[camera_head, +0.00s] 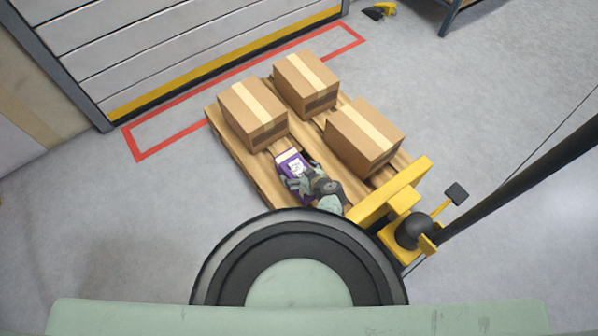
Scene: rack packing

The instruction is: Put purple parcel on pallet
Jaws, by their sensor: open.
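The purple parcel (291,162) has a white label and sits over the wooden pallet (238,158), near its front left. My gripper (294,183) is at the parcel's near side, with its fingers open around or just above it. Part of the parcel is hidden by my gripper. I cannot tell whether the fingers touch it, or whether the parcel rests fully on the boards.
Brown boxes stand on the pallet: one at the left (252,112), one at the back (306,84) and one at the right (364,136). A yellow pallet jack (400,200) is at the pallet's right front. A shutter door (160,50) is behind.

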